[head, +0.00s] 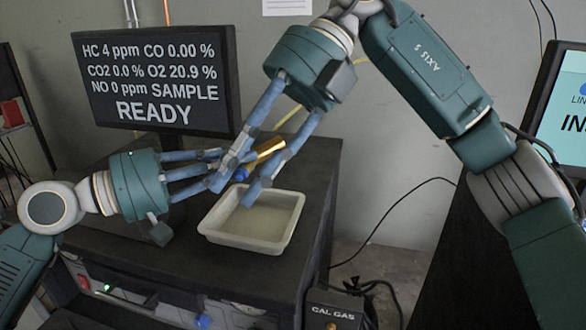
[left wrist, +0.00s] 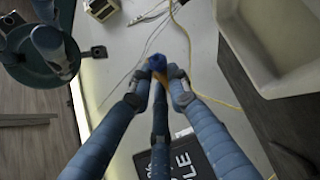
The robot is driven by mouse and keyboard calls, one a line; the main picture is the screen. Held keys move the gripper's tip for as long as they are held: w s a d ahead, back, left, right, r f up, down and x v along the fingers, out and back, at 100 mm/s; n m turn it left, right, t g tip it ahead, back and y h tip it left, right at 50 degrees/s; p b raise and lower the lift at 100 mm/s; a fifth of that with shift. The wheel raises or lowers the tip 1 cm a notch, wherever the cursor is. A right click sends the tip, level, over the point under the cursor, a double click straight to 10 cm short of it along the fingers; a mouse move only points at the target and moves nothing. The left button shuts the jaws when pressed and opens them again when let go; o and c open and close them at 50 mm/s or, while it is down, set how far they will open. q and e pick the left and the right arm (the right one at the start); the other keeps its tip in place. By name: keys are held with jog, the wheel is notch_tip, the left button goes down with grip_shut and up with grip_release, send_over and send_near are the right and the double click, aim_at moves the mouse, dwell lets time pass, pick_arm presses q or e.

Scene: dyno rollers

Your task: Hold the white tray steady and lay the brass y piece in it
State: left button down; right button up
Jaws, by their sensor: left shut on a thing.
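The white tray (head: 252,222) rests on the dark bench and looks empty; part of it shows at the upper right of the left wrist view (left wrist: 268,45). The brass y piece (head: 270,147) is above the tray's back edge, its brass barrel tilted up to the right and a blue part at its lower end. My left gripper (head: 229,166) is shut on it; in the left wrist view the fingers (left wrist: 157,84) close around the blue part. My right gripper (head: 234,191) reaches down from above, its fingers apart and overlapping the left fingertips. I cannot tell whether it touches anything.
A monitor (head: 155,80) reading READY stands behind the left gripper. A CAL GAS box (head: 334,312) is at the bench's lower right. A second screen (head: 566,120) is at the right edge. A yellow cable (left wrist: 208,97) runs behind the fingers.

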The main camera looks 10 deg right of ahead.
jog(key=w+d+f+m+t+h, duration=0.2)
jog(key=w+d+f+t+h, duration=0.1)
jog(key=w+d+f+h, duration=0.15)
jog(key=m+t+h, duration=0.1)
jog(key=t+h, duration=0.1)
send_near(285, 228)
jog(key=s+f, duration=0.1)
jog(key=f, duration=0.3)
jog(key=s+a+f, duration=0.1)
jog(key=f, duration=0.2)
jog(key=shift+s+a, duration=0.15)
jog(key=shift+s, duration=0.2)
jog(key=shift+r, duration=0.1)
